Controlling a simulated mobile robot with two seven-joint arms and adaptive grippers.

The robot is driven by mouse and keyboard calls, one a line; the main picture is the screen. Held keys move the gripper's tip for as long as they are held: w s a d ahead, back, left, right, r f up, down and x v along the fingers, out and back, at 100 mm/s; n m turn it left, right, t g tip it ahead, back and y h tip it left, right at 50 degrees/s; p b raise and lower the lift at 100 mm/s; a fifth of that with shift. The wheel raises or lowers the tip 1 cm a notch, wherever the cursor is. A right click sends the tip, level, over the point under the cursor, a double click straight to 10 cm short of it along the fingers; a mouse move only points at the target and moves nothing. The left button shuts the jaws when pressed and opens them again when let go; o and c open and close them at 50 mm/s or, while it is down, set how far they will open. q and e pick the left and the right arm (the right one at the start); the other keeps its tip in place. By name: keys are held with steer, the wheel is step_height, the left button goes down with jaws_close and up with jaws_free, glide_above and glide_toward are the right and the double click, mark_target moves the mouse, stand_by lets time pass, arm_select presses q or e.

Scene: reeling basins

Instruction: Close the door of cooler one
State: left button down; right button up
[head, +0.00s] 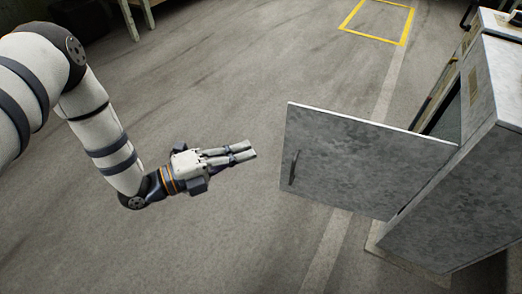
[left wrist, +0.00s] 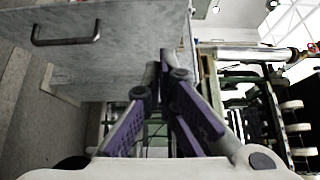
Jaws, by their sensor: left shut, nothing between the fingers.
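The grey metal cooler (head: 450,200) stands at the right of the head view. Its door (head: 350,160) is swung wide open toward the left and carries a dark bar handle (head: 293,168) near its free edge. In the left wrist view the door (left wrist: 120,60) fills the upper left, with its handle (left wrist: 66,34) at the top left. My left gripper (head: 251,149) is shut and empty, a short gap to the left of the door's free edge. My right gripper is not in view.
The concrete floor (head: 230,230) around my left gripper is clear. A yellow floor marking (head: 375,38) lies at the back. A bench leg (head: 131,20) shows at the top left. Racks with rollers (left wrist: 285,105) appear at the right of the left wrist view.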

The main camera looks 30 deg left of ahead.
arm_select(q)
steer(key=b, duration=0.3)
glide_toward(302, 122)
steer(key=d, duration=0.4)
steer(key=w, duration=0.2)
steer(key=w+a+b, duration=0.1)
steer(key=shift+w, duration=0.4)
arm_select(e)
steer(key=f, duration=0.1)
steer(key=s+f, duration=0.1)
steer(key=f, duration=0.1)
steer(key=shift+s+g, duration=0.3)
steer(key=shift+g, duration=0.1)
